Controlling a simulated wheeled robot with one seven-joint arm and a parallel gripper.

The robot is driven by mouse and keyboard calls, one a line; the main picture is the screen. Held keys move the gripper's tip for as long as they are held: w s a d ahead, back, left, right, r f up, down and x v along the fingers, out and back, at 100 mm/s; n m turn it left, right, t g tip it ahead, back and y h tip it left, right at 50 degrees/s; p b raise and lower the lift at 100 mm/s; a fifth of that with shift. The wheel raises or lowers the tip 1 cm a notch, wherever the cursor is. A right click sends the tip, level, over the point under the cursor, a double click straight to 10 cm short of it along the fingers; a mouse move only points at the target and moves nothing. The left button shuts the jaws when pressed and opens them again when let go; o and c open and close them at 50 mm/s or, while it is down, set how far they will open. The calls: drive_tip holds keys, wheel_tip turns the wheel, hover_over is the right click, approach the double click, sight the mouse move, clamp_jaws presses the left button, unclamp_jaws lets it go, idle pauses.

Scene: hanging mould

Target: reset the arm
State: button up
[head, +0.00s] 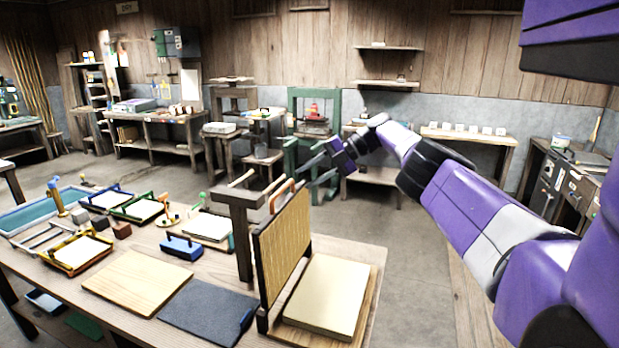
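My gripper (308,174) is in the middle of the head view, at the end of my purple arm reaching in from the right. Its two dark fingers point left and look apart, with nothing seen between them. The mould (284,245), a dark-framed panel with fine tan upright lines and an orange handle on top, stands upright at the table's right end, beside a dark wooden post with an arm (241,235). The gripper appears above and right of the mould's handle, apart from it. Whether the mould hangs from the post is unclear.
The wooden table (374,262) holds a pale stack (328,295), a grey felt (207,312), a board (138,282), a blue block (181,247), small framed moulds and a blue tray (30,220). A green press (290,125) stands behind. Floor right of the table is clear.

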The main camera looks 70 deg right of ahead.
idle(0.5)
drive_tip(key=s+d+f+h, duration=0.3)
drive_tip(key=s+f, duration=0.8)
drive_tip(key=s, duration=0.5)
drive_tip(key=s+a+f+m, duration=0.5)
drive_tip(key=s+a+f, duration=1)
drive_tip(key=a+f, duration=0.25)
drive_tip(key=s+a+f+m+t, duration=0.15)
drive_tip(key=a+m, duration=0.25)
drive_tip(key=a, duration=1)
drive_tip(key=s+a+m+t, duration=0.1)
drive_tip(key=s+a+m, duration=0.15)
drive_tip(key=a, duration=1.15)
drive_tip(key=w+a+r+m+t+h, duration=0.1)
drive_tip(key=w+a+r+m, duration=0.2)
drive_tip(key=a, duration=0.4)
drive_tip(key=w+a+r+m+t+h, duration=0.1)
drive_tip(key=w+a+r+m, duration=0.3)
drive_tip(key=a+r+m, duration=0.2)
wheel_tip(320, 180, up, 3)
drive_tip(key=shift+w+a+f+h+b, duration=0.25)
drive_tip(key=shift+a+h+b, duration=0.15)
drive_tip(key=shift+a, duration=0.75)
